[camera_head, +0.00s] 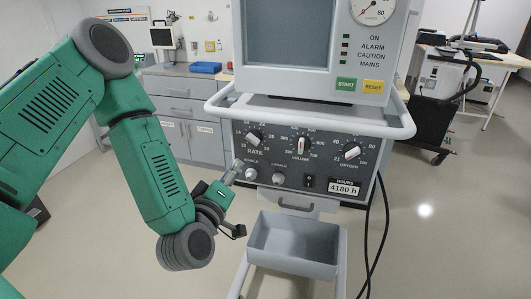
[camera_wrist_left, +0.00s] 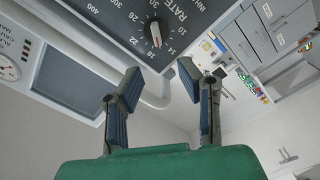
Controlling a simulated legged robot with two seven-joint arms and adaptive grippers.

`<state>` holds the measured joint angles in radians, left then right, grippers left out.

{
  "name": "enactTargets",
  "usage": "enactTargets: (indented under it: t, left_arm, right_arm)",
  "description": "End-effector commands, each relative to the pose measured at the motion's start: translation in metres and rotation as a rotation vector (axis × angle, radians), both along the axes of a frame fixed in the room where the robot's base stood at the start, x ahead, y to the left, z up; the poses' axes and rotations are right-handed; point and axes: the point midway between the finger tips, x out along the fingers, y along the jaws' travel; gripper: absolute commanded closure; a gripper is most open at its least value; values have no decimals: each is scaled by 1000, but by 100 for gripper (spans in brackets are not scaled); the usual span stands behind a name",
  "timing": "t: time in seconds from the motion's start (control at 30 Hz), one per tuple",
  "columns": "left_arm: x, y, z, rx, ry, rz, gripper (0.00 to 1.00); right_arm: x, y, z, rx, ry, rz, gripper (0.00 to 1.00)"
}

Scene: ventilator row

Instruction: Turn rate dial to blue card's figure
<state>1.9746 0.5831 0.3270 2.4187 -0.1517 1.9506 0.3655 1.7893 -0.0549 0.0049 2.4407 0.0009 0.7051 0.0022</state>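The rate dial (camera_head: 254,138) is a dark knob with a white pointer bar on the left of the ventilator's control panel. It also shows at the top of the left wrist view (camera_wrist_left: 154,34), with figures around it such as 14, 18 and 22. The exact figure it points to is hard to tell. My left gripper (camera_head: 235,172) is below and left of the dial in the head view, apart from it. In the left wrist view the gripper (camera_wrist_left: 160,84) has its two fingers spread and empty. I see no blue card. My right gripper is out of view.
Volume dial (camera_head: 300,145) and oxygen dial (camera_head: 351,151) sit to the right on the panel. A pale rail (camera_head: 300,117) runs above them, and a grey bin (camera_head: 292,245) hangs below. A blue box (camera_head: 205,67) lies on the back counter. Black cables hang at right.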

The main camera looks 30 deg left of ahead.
Motion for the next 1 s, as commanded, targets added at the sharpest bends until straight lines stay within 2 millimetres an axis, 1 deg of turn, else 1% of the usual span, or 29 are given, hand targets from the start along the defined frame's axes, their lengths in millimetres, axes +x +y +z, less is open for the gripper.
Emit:
enactTargets:
  t: [0.17,0.27,0.4,0.6,0.7,0.8,1.0]
  left_arm:
    - [27,2,5,6,-4,0,68]
    - [48,5,5,9,-3,-1,68]
    - [77,12,5,11,0,-1,68]
    - [110,24,2,8,1,-2,68]
    - [120,27,2,7,3,-3,68]
    - [126,29,2,6,2,-3,68]
    - [129,28,2,7,5,-4,68]
  right_arm:
    - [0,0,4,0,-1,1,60]
    - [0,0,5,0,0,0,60]
    - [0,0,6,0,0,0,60]
    - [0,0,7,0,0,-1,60]
    - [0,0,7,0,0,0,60]
    - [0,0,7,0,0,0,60]
    - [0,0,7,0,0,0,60]
